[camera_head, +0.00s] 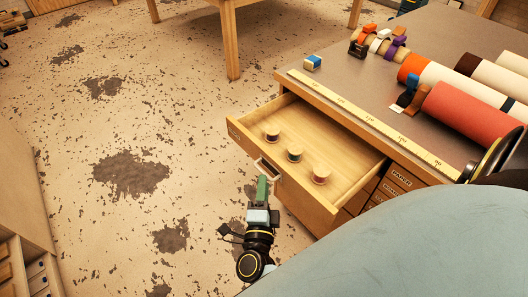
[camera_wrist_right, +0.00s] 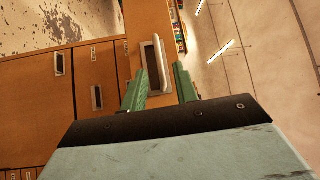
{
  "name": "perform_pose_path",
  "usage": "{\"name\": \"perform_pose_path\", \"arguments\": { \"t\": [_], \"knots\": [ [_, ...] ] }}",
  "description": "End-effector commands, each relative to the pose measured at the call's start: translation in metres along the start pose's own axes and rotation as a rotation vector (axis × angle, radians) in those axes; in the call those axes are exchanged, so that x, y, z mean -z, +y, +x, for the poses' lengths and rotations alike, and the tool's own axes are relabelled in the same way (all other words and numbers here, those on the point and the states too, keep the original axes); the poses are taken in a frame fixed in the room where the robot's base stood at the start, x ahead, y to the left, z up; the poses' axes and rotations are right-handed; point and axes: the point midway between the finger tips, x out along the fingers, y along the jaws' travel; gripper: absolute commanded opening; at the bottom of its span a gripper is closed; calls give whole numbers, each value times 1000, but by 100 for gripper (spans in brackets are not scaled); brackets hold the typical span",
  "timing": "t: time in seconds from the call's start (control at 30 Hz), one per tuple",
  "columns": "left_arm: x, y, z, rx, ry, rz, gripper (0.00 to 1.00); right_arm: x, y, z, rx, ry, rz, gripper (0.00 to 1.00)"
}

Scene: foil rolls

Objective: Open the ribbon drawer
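The ribbon drawer (camera_head: 308,200) is pulled well out from the workbench, and three small ribbon spools stand inside it: a dark-banded one (camera_head: 272,134), a green-banded one (camera_head: 295,154) and a pinkish one (camera_head: 321,175). Its pale metal handle (camera_head: 267,168) is on the front panel. My right gripper (camera_head: 262,189) is just in front of that handle. In the right wrist view, its green fingers (camera_wrist_right: 160,82) stand apart, with the handle (camera_wrist_right: 153,64) between and just beyond their tips. Whether a finger touches the handle is unclear. My left gripper is out of view.
The workbench top (camera_head: 440,42) holds a yellow ruler strip (camera_head: 362,119), a red roll (camera_head: 467,112), other large rolls and several small spools. Labelled shut drawers (camera_head: 397,178) are right of the open one. The floor (camera_head: 110,130) to the left is clear.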

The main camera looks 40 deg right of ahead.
Motion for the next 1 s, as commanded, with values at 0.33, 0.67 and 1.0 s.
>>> {"name": "perform_pose_path", "arguments": {
  "t": [0.33, 0.67, 1.0],
  "knots": [
    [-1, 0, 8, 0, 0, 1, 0, -1, 1, -78, -3, -1, 0, 30],
    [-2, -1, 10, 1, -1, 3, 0, 0, 0, -105, -1, 0, 1, 30],
    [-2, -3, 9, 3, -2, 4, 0, 0, 0, -104, 0, 0, 0, 30]
  ]
}}
